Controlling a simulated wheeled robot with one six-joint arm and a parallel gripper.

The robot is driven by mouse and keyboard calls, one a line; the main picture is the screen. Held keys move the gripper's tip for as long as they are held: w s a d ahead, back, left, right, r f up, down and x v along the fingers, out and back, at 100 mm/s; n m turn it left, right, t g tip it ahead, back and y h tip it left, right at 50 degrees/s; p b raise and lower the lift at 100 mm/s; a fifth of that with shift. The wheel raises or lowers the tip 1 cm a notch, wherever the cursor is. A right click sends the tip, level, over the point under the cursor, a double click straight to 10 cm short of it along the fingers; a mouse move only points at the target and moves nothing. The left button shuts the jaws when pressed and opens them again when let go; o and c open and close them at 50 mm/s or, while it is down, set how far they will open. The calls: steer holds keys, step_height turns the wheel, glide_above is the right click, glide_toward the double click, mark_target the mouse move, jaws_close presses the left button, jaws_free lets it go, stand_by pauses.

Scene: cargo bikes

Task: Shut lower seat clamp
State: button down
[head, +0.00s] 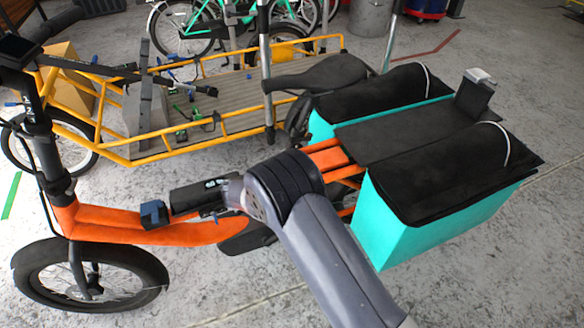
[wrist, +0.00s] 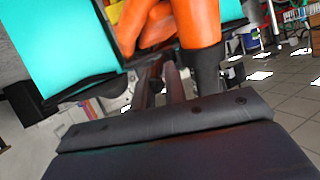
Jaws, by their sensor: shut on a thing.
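An orange cargo bike (head: 150,232) stands in front of me in the head view. Its black saddle (head: 320,76) is up beyond my arm. My arm covers the seat tube area there, so the lower seat clamp and my fingers are hidden in that view. In the wrist view, my gripper (wrist: 162,72) has its two dark fingers close together against the bike's orange frame (wrist: 178,28). They are shut on a small dark part, apparently the lower seat clamp's lever; its shape is hard to make out. A black tube (wrist: 206,68) is just right of the fingers.
Turquoise panniers with black lids (head: 425,155) hang at the bike's rear, close to my arm; a pannier (wrist: 65,40) also fills the wrist view's upper left. A yellow cargo bike (head: 175,152) stands behind. Bare floor (head: 500,265) is free at the lower right.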

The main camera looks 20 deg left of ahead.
steer(key=shift+w+a+r+m+g+h, duration=0.1)
steer(key=shift+a+m+g+h, duration=0.2)
steer(key=shift+m+h, duration=0.15)
steer(key=c, duration=1.5)
jaws_free()
steer(key=shift+h, duration=0.25)
steer(key=shift+o, duration=0.2)
steer(key=shift+d, duration=0.1)
